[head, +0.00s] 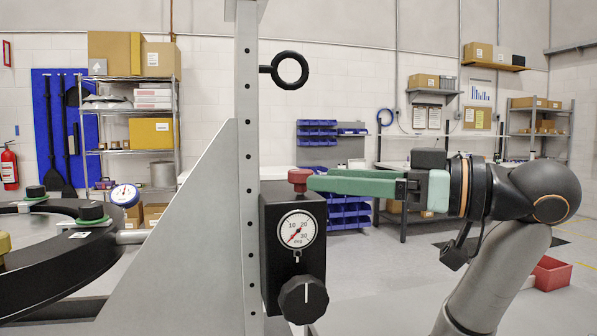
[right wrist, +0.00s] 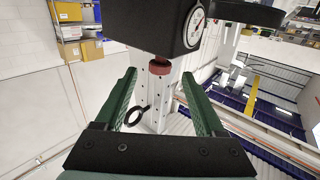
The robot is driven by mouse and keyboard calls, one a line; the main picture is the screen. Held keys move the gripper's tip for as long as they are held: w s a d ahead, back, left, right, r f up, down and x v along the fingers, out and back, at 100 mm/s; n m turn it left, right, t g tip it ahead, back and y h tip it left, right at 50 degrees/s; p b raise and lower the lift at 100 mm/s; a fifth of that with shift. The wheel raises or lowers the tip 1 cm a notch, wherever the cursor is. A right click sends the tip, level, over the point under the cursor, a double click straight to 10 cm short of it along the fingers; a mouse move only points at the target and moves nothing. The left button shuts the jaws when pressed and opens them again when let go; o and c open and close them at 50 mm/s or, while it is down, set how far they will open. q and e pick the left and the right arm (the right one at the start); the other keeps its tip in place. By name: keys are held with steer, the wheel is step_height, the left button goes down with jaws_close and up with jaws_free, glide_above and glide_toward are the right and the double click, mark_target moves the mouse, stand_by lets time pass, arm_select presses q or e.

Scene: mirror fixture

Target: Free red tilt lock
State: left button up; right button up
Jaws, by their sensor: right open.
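The red tilt lock knob (head: 299,176) sits on top of a black box (head: 269,246) that is fixed to an upright grey post. My right gripper (head: 318,181) comes in level from the right, its green fingertips at the knob's side. In the right wrist view, the knob (right wrist: 159,67) lies between the two open fingertips (right wrist: 159,76), with a gap on each side. The right jaws are open and hold nothing. My left gripper is not in view.
The box front has a round dial gauge (head: 297,230) and a black knob (head: 303,299). A black ring (head: 290,70) sticks out from the post (head: 248,130) above. A dark curved frame (head: 60,245) stands at the left. The air right of the box, around my arm, is clear.

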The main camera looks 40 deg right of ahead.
mark_target(300, 170)
steer(key=shift+x, duration=2.8)
jaws_close()
